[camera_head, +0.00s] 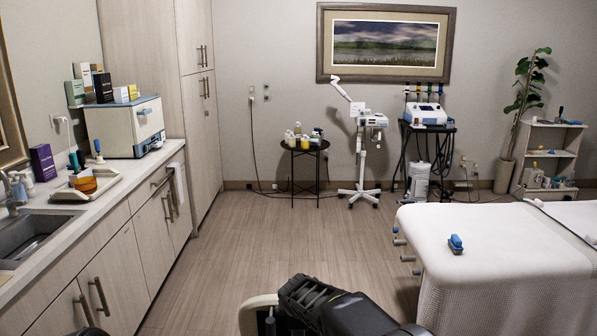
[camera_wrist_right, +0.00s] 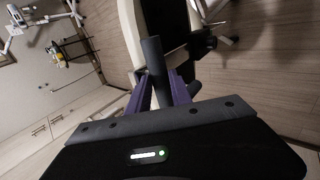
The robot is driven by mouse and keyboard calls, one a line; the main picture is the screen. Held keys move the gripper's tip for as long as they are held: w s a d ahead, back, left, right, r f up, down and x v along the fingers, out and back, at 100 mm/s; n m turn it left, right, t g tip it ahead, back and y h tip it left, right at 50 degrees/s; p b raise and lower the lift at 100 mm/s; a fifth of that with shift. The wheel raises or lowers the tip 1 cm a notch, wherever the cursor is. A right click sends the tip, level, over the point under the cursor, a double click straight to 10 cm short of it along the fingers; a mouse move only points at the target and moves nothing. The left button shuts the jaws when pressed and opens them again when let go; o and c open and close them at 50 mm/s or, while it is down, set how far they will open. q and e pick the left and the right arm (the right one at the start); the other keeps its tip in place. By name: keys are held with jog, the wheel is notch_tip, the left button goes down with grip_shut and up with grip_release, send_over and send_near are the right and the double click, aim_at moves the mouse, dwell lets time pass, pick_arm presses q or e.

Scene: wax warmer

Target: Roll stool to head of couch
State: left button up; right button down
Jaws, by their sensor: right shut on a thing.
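The couch (camera_head: 480,235) is the white-covered bed at the right of the head view, with a blue-topped brush on it. Part of the stool, a cream curved rim (camera_head: 247,318), shows at the bottom of the head view beside my right arm. In the right wrist view, the stool's cream frame (camera_wrist_right: 130,30) and dark parts lie beyond my fingers. My right gripper (camera_wrist_right: 160,90) has its purple fingers shut on a dark upright bar (camera_wrist_right: 153,58) by the stool. Most of the stool is out of the head view. My left gripper is not clearly seen.
Wood floor (camera_head: 290,235) is clear between the left counter (camera_head: 120,185) and the couch. A small black round table (camera_head: 305,148), a white wheeled lamp stand (camera_head: 360,185) and a machine trolley (camera_head: 428,130) stand along the back wall. Blue-tipped pegs project from the couch's left end.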

jog(key=shift+s+f+p, duration=0.4)
jog(key=shift+s+f, duration=0.05)
jog(key=shift+f, duration=0.05)
dwell(1.5)
jog(key=c, duration=1.4)
grip_release()
jog(key=o, duration=0.3)
jog(key=shift+w, duration=0.15)
jog(key=shift+o, duration=0.5)
jog(key=shift+w+r, duration=0.1)
jog(key=shift+r, duration=0.2)
jog(key=shift+v, duration=1.5)
jog(key=o, duration=0.3)
jog(key=shift+w, duration=0.1)
